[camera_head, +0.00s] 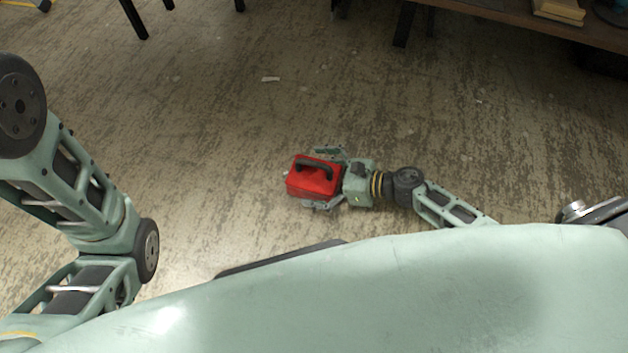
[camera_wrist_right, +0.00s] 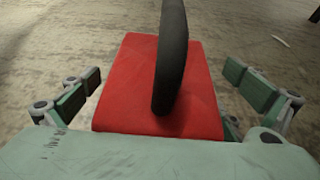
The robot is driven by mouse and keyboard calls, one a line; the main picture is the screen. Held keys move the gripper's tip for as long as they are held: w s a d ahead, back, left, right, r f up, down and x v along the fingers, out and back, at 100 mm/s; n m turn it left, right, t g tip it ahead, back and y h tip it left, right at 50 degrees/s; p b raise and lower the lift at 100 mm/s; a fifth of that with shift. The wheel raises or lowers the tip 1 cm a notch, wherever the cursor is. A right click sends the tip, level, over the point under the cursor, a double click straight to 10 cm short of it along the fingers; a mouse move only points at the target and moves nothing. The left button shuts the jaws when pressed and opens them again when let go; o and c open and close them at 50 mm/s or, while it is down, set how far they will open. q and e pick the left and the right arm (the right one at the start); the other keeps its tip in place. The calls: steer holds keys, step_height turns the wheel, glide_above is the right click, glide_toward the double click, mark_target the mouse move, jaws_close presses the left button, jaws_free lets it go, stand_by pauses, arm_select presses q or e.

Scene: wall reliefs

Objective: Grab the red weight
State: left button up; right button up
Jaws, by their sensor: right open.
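The red weight (camera_head: 312,181) is a red block with a dark arched handle on top. It sits on the floor near the middle of the head view. In the right wrist view the red weight (camera_wrist_right: 133,86) fills the centre, with its handle (camera_wrist_right: 171,55) rising toward the camera. My right gripper (camera_head: 322,178) reaches in from the right, low at the floor. Its fingers are open, one on each side of the weight; in the wrist view gaps show between the fingers and the block's upper part. My left arm shows at the left of the head view, but its gripper is out of view.
The worn floor (camera_head: 220,120) around the weight is mostly clear, with small scraps such as a pale one (camera_head: 271,79). A wooden table or shelf (camera_head: 500,14) with dark legs stands at the top right. More dark legs (camera_head: 133,20) show at the top left.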

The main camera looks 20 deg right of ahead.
steer(key=shift+c, duration=0.5)
steer(key=shift+w+d, duration=0.1)
steer(key=c, duration=1.9)
steer(key=shift+w+r, duration=0.1)
steer(key=shift+r, duration=0.1)
steer(key=shift+c, duration=0.2)
steer(key=shift+r, duration=0.15)
